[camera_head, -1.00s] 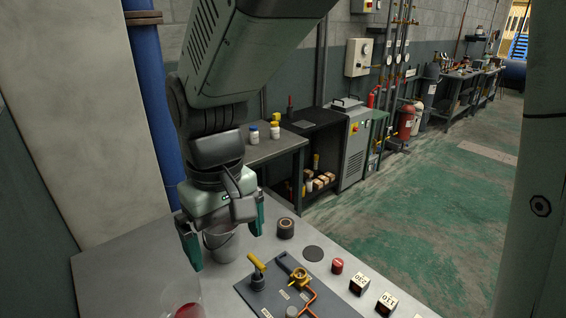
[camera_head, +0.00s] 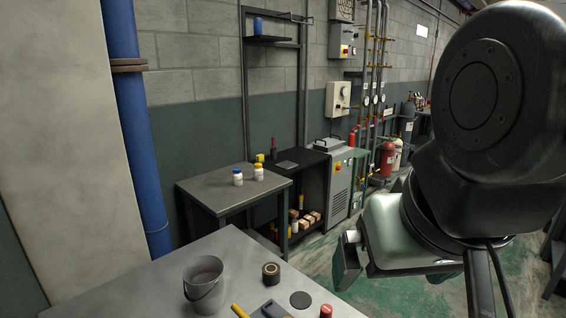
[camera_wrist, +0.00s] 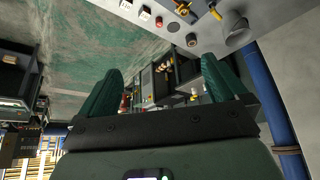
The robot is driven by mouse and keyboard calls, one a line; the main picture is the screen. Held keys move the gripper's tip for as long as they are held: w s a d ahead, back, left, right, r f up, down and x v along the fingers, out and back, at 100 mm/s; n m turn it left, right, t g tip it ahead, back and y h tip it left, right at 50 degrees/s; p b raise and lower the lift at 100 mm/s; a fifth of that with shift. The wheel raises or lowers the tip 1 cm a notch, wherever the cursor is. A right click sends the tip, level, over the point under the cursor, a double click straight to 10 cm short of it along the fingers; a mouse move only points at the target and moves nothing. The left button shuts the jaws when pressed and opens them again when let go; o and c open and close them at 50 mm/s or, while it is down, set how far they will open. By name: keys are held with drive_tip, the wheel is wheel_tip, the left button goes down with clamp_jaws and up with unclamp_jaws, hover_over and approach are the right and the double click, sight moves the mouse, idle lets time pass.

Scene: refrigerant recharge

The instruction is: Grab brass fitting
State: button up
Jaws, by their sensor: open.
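A brass-coloured piece, probably the brass fitting (camera_wrist: 183,8), shows small at the top edge of the wrist view; it is out of frame in the head view. A yellow handle (camera_wrist: 215,12) is near it, and its tip also shows at the bottom of the head view (camera_head: 239,310). My gripper (camera_wrist: 160,77) is open and empty, with its two green fingers wide apart. In the head view my gripper is raised at the right, beyond the table; one finger (camera_head: 345,265) shows and the other is mostly hidden.
On the grey table (camera_head: 130,290) stand a metal bucket (camera_head: 203,288), a dark roll (camera_head: 271,273), a flat black disc (camera_head: 300,300) and a red cap (camera_head: 326,311). White blocks (camera_wrist: 144,13) show in the wrist view. A side bench (camera_head: 215,190) holds two small bottles. The table's left part is clear.

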drive_tip(key=c, duration=0.4)
drive_tip(key=shift+f, duration=0.1)
drive_tip(key=w+a+f+n+t+h, duration=0.1)
drive_tip(key=w+a+f+n+h, duration=0.35)
drive_tip(key=f+n+h, duration=0.35)
drive_tip(key=w+a+f+n+h, duration=0.3)
drive_tip(key=a+f+n+h, duration=0.25)
drive_tip(key=f+n, duration=0.5)
drive_tip(key=s+a+f+n+t+y, duration=0.3)
drive_tip(key=a+f+n+t+y, duration=0.25)
drive_tip(key=f+n, duration=0.2)
drive_tip(key=s+a+f+n+t+y, duration=0.3)
drive_tip(key=a+f+n+t+y, duration=0.25)
drive_tip(key=a+f+n, duration=0.2)
drive_tip(key=shift+h, duration=0.35)
wheel_tip(320, 180, down, 9)
drive_tip(key=shift+w+r, duration=0.1)
drive_tip(key=shift+r, duration=0.1)
drive_tip(key=shift+w+d, duration=0.2)
drive_tip(key=shift+w, duration=1.05)
drive_tip(key=shift+w+d, duration=0.25)
drive_tip(key=shift+w, duration=0.95)
drive_tip(key=shift+w+d, duration=0.2)
drive_tip(key=shift+w, duration=1.05)
